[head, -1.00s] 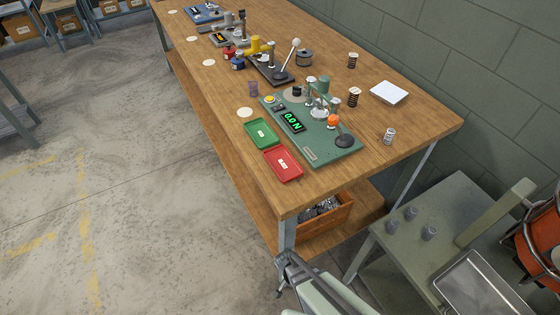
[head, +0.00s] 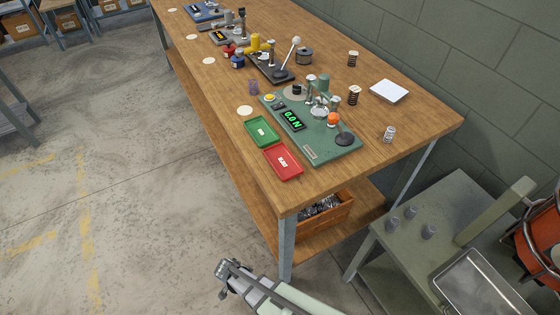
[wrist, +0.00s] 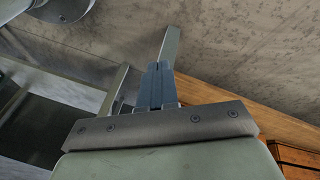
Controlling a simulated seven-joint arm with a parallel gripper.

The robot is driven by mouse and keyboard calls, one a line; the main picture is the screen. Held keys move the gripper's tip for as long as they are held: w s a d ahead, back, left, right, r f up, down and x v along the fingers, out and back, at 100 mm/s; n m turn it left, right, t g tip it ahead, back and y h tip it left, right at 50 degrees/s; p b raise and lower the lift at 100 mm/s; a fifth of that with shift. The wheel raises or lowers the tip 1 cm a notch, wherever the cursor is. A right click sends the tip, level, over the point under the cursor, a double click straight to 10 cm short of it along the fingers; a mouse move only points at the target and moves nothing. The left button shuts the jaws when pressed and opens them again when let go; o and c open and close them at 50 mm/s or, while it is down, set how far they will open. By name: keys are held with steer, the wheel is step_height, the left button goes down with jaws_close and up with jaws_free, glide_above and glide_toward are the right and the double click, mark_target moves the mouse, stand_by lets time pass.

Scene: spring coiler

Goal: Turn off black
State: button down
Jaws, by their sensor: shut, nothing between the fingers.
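A black-based machine (head: 268,70) stands on the bench in the head view, behind the green machine. It has a yellow part (head: 264,47) and a raised lever with a white ball (head: 295,41). I cannot make out a switch on it. The green machine (head: 325,150) carries a lit display (head: 292,120) reading 0.0 N, an orange ball (head: 333,119) and a yellow button (head: 270,98). My gripper (wrist: 157,68) is shut and empty in the wrist view, with floor and bench parts beyond it. In the head view my arm is low, in front of the bench end, away from the machines.
Green (head: 262,132) and red (head: 283,162) trays lie at the bench's front edge. Dark springs (head: 353,95) and a white pad (head: 388,91) lie toward the wall. A side table (head: 455,200) with grey cylinders and a metal tray stands at right. Floor at left is open.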

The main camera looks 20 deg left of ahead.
steer(key=w+a+r+n+t+y, duration=0.2)
steer(key=w+a+r+n, duration=0.5)
steer(key=w+a+r, duration=0.55)
steer(key=w+a+r+n+t+y, duration=0.1)
steer(key=w+a+r+n+t, duration=0.2)
steer(key=w+a+r+n, duration=0.8)
steer(key=w+a+r+t, duration=0.1)
steer(key=w+a+r, duration=0.15)
steer(key=r, duration=0.75)
steer(key=w+a+r, duration=0.2)
steer(key=w+r, duration=0.1)
steer(key=r, duration=0.7)
steer(key=shift+g+h, duration=0.3)
steer(key=w+d+r, duration=0.2)
steer(key=r, duration=0.1)
steer(key=w+d+r, duration=0.2)
steer(key=w+r, duration=0.1)
steer(key=r, duration=0.1)
steer(key=w+d+r, duration=0.1)
steer(key=w+r, duration=0.1)
steer(key=r, duration=0.2)
steer(key=shift+w+d, duration=0.3)
steer(key=shift+d, duration=0.1)
steer(key=w+d+r+m+g, duration=0.3)
steer(key=d+r, duration=0.4)
steer(key=d, duration=0.3)
steer(key=w+d+r+m+g, duration=0.3)
steer(key=d+r, duration=0.5)
steer(key=d, duration=0.2)
steer(key=shift+w, duration=0.15)
